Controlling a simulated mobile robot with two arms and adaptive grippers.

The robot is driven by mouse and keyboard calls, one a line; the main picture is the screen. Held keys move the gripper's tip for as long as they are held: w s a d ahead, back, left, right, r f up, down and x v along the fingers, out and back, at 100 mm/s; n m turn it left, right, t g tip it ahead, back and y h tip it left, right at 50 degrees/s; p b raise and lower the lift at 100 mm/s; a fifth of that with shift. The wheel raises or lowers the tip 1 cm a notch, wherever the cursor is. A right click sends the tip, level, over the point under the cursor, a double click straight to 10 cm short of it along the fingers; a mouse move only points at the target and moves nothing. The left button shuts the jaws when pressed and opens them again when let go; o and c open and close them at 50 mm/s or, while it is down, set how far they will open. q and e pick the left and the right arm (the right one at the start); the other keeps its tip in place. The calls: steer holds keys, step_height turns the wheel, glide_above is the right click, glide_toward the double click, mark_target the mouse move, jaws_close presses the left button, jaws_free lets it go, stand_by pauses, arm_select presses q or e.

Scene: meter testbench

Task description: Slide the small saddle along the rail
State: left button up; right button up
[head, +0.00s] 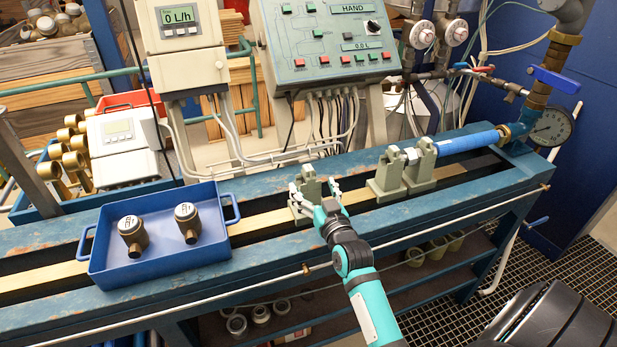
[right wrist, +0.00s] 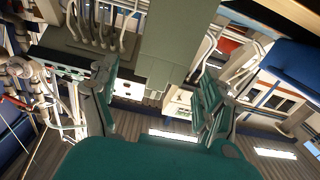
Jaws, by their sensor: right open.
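The small grey-green saddle (head: 308,184) stands upright on the rail (head: 255,218), near the middle of the bench. My right gripper (head: 318,189) is open, with its fingers on either side of the saddle. In the right wrist view, the saddle (right wrist: 176,45) stands between the two spread fingers of my right gripper (right wrist: 155,100). I cannot tell whether either finger touches it. Part of the saddle's base is hidden behind the gripper. My left gripper is not in view.
Two larger saddles (head: 387,177) stand to the right on the rail, by a blue pipe (head: 465,142). A blue tray (head: 162,270) with two brass meters sits across the rail to the left. Bare rail lies between the tray and the small saddle.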

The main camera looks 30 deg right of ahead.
steer(key=shift+x, duration=2.05)
jaws_close()
